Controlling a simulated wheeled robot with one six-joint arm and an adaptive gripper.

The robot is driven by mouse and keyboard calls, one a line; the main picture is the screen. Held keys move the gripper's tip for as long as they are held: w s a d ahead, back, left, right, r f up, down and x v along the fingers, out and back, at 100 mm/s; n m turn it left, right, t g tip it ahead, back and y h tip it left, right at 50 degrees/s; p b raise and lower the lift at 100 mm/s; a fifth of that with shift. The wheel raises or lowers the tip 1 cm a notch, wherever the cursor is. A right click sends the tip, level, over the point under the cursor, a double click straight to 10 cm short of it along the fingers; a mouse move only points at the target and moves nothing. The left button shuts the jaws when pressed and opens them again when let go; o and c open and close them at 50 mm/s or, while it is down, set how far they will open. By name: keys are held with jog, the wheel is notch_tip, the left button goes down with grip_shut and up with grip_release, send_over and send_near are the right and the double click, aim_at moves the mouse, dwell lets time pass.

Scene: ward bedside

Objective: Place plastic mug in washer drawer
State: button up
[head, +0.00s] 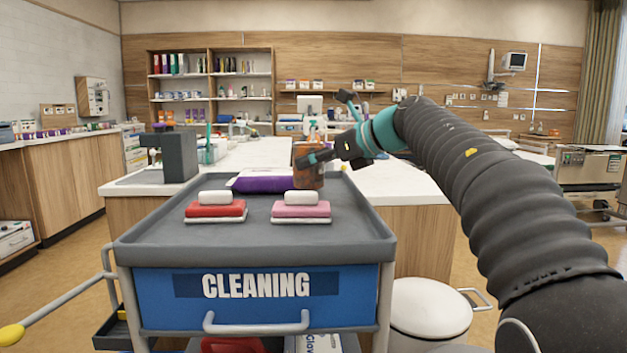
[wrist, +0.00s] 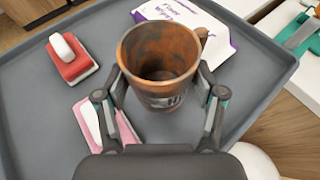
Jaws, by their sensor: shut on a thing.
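The mug (head: 309,176) is rusty brown and upright over the far part of the grey cart top. In the wrist view the mug (wrist: 162,90) shows its open, empty inside, with the handle towards the upper right. My gripper (head: 313,160) is shut on the mug; in the wrist view its fingers (wrist: 162,80) press on opposite sides of the body. I cannot tell whether the mug's base touches the cart top. I cannot make out a washer drawer in either view.
The grey cart top (head: 160,240) holds a red brush (head: 215,211), a pink brush (head: 300,209) and a purple-and-white wipes pack (head: 262,181). Below is a blue front marked CLEANING (head: 345,284). A white counter (head: 400,183) stands behind, a white-lidded bin (head: 430,305) at right.

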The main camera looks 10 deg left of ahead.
aim_at(322, 174)
jog(key=shift+f+b, duration=0.55)
jog(key=shift+f, duration=1.25)
jog(key=shift+f, duration=0.15)
jog(key=o, duration=1.2)
jog(key=shift+o, duration=0.2)
jog(key=shift+s+d+r, duration=0.1)
jog(key=shift+d+r, duration=0.2)
jog(key=v, duration=1.1)
jog(key=shift+s, duration=0.2)
jog(key=shift+d, duration=0.15)
